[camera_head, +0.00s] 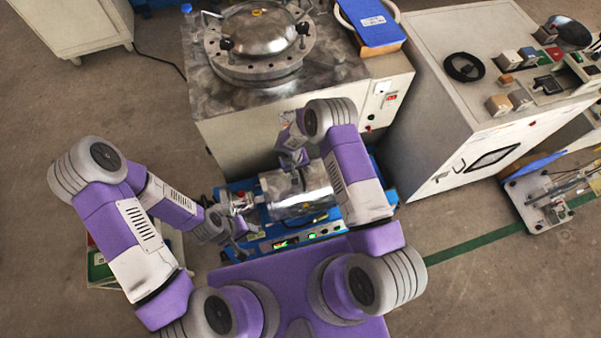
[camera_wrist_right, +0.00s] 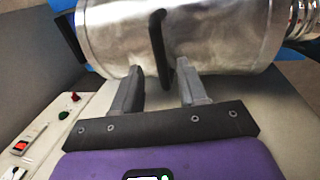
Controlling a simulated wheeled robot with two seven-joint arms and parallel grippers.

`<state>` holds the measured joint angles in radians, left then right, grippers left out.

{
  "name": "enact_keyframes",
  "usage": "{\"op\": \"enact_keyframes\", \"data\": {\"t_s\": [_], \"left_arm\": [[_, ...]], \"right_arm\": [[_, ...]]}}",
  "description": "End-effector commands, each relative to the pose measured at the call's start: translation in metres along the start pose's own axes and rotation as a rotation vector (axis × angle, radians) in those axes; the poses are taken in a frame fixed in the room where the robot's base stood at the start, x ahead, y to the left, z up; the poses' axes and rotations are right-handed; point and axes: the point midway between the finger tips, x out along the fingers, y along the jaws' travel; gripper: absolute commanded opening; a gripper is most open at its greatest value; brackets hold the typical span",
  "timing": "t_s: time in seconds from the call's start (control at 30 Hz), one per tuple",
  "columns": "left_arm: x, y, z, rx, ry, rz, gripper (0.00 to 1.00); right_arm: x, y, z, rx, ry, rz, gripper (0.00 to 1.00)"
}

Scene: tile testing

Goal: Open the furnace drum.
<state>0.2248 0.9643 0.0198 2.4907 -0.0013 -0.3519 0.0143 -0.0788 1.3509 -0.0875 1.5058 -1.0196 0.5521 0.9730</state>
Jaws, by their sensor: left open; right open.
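The furnace drum (camera_head: 292,196) is a shiny metal cylinder lying on its side on a blue base (camera_head: 322,228). It fills the top of the right wrist view (camera_wrist_right: 215,38), where a dark bent handle (camera_wrist_right: 158,45) stands out across its side. My right gripper (camera_wrist_right: 160,85) is open, with the lower end of the handle between or just beyond its fingertips; I cannot tell if they touch. In the head view the right gripper (camera_head: 293,160) is at the drum's far side. My left gripper (camera_head: 240,240) is open near the base's left front, apart from the drum.
A machine with a round lidded metal vessel (camera_head: 262,38) stands close behind the drum. A white control bench (camera_head: 450,110) stands at right, with a black cable coil (camera_head: 464,67) on top. Open floor (camera_head: 480,285) lies at the lower right.

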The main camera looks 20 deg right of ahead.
Motion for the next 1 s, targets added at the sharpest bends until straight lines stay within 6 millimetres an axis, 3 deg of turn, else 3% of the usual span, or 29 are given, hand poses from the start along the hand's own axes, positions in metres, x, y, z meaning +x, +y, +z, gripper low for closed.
{"op": "enact_keyframes", "data": {"t_s": [0.03,0.2,0.53,0.57,0.83,1.0], "left_arm": [[0.004,-0.001,0.0,0.0,0.0,0.0,0.43],[0.008,-0.003,0.0,0.0,0.0,0.0,0.43],[0.008,-0.003,0.0,0.0,0.0,0.0,0.43],[0.008,-0.003,0.0,0.0,0.0,0.0,0.43],[0.008,-0.003,0.0,0.0,0.0,0.0,0.43],[0.008,-0.003,0.0,0.0,0.0,0.0,0.43]], "right_arm": [[0.011,-0.001,0.001,0.0,-0.002,-0.001,0.42],[0.027,-0.001,0.001,0.001,-0.001,-0.002,0.42],[0.031,-0.001,0.0,-0.001,0.0,-0.003,0.42],[0.031,-0.001,0.0,-0.001,0.0,-0.003,0.41],[0.031,-0.001,0.001,-0.001,0.0,-0.003,0.0],[0.031,-0.001,0.001,0.0,0.0,-0.003,0.0]]}}
